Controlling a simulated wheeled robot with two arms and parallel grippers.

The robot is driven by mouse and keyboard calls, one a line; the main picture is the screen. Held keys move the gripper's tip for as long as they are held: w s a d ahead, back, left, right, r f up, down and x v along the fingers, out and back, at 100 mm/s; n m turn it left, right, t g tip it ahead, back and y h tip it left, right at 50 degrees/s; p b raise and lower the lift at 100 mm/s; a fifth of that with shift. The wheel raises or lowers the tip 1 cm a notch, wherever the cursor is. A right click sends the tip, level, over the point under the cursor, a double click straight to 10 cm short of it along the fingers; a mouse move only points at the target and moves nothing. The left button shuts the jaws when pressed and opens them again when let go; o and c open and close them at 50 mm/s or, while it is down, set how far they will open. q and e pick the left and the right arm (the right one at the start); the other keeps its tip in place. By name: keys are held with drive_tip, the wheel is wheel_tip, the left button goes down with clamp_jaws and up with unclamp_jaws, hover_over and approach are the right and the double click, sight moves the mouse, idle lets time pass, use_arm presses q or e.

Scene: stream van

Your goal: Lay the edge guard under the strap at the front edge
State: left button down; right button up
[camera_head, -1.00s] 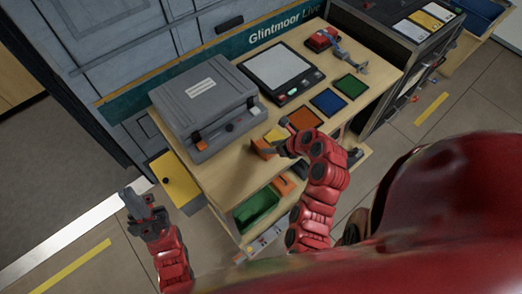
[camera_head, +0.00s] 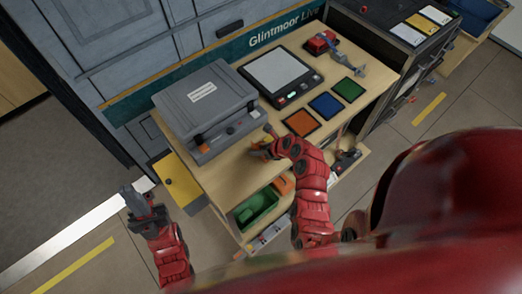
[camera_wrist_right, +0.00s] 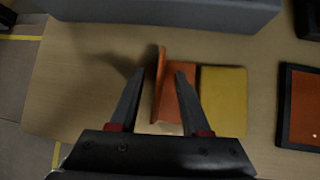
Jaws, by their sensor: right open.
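In the right wrist view an orange L-shaped piece (camera_wrist_right: 161,88), which looks like the edge guard, stands on the wooden tabletop with one flange upright. My right gripper (camera_wrist_right: 160,73) is open, with a finger on each side of that flange. In the head view the right gripper (camera_head: 263,149) is over the table's front part and mostly covers the piece. A red buckle with a blue band (camera_head: 325,43), possibly the strap, lies at the back right of the table. My left gripper (camera_head: 133,195) is off the table's left; its jaw state is unclear.
A yellow pad (camera_wrist_right: 222,100) lies right of the orange piece. A grey case (camera_head: 205,108) stands at the table's left, with a scale (camera_head: 282,74) behind. Orange (camera_head: 301,122), blue (camera_head: 326,104) and green (camera_head: 348,89) squares lie to the right. A green bin (camera_head: 257,208) is below.

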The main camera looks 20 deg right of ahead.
clamp_jaws()
drive_tip(key=shift+s, duration=0.15)
idle(0.4)
